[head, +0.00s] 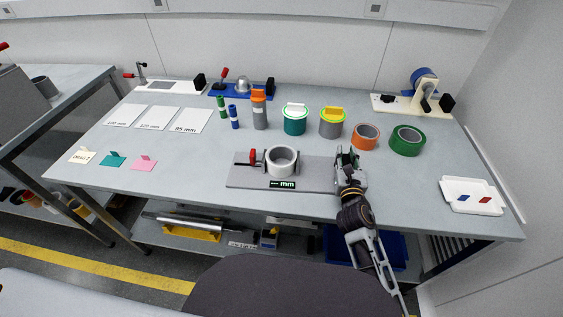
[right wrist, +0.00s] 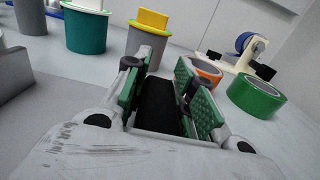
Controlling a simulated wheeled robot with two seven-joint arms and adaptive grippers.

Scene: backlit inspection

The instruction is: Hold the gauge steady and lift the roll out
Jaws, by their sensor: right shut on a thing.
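The gauge (head: 240,178) is a flat grey plate with a red-handled clamp on its left part and a dark label reading "mm" at its front edge. The white roll (head: 271,167) is a thick ring that sits on the gauge, with its hollow top showing. My right gripper (head: 347,158) is at the gauge's right end, apart from the roll. In the right wrist view its green-padded fingers (right wrist: 170,98) stand on both sides of a black block (right wrist: 157,106), which appears to be part of the gauge. My left gripper is not in view.
Behind the gauge stand a teal roll (head: 294,125), a grey roll with a yellow top (head: 330,129), an orange tape roll (head: 360,144) and a green tape roll (head: 397,148). A white tray (head: 455,205) lies at the right.

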